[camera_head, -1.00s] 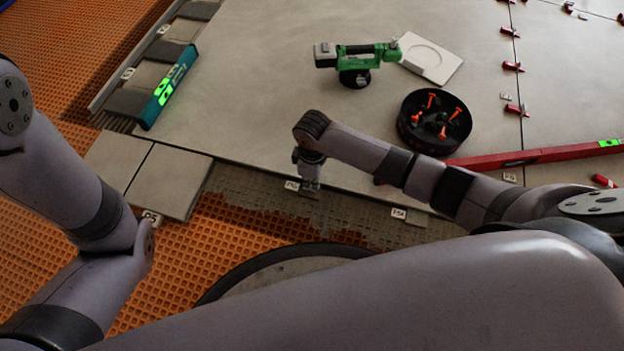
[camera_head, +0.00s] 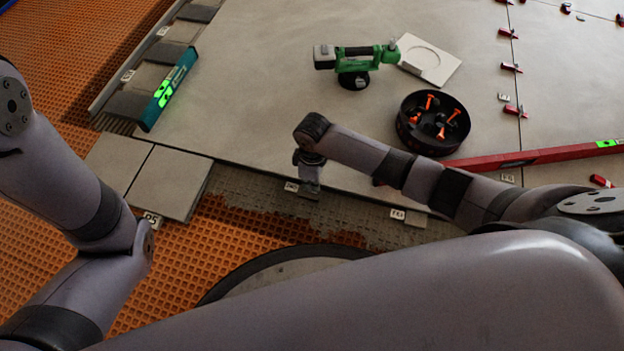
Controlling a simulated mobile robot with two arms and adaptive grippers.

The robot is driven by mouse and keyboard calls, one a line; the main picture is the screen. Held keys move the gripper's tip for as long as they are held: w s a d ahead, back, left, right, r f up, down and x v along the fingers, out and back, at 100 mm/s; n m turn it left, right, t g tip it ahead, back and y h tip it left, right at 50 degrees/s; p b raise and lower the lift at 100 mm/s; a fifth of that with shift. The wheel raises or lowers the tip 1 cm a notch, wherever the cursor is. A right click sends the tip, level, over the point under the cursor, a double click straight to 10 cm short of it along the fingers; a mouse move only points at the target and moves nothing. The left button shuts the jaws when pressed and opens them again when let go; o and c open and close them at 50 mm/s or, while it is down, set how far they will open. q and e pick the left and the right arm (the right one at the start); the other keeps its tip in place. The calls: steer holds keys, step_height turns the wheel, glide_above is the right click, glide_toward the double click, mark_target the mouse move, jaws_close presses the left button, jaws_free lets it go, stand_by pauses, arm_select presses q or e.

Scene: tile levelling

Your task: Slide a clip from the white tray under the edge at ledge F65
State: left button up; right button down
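My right gripper (camera_head: 308,187) points down at the front edge of the large grey tile (camera_head: 270,110), above the strip of grey mortar. A small white label (camera_head: 291,187) is just left of its tips. Its fingers are too small and dark to tell open from shut, and I cannot see a clip in them. Another white label (camera_head: 397,213) stands further right along the edge, with a small pale piece beside it. I cannot read F65 on any label. A flat white piece with a round recess (camera_head: 441,67) lies on the tile; no clips show in it. My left gripper is out of view.
A black round tray (camera_head: 405,136) with orange pieces and a green power tool (camera_head: 372,52) stand on the tile. A red level (camera_head: 560,155) lies at right. A teal level (camera_head: 168,88) is at left. Red wedges (camera_head: 512,68) line a joint. Orange matting (camera_head: 210,270) is in front.

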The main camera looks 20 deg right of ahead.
steer(key=shift+w+d, duration=0.1)
steer(key=shift+d, duration=0.05)
stand_by(0.5)
steer(key=c, duration=1.7)
jaws_free()
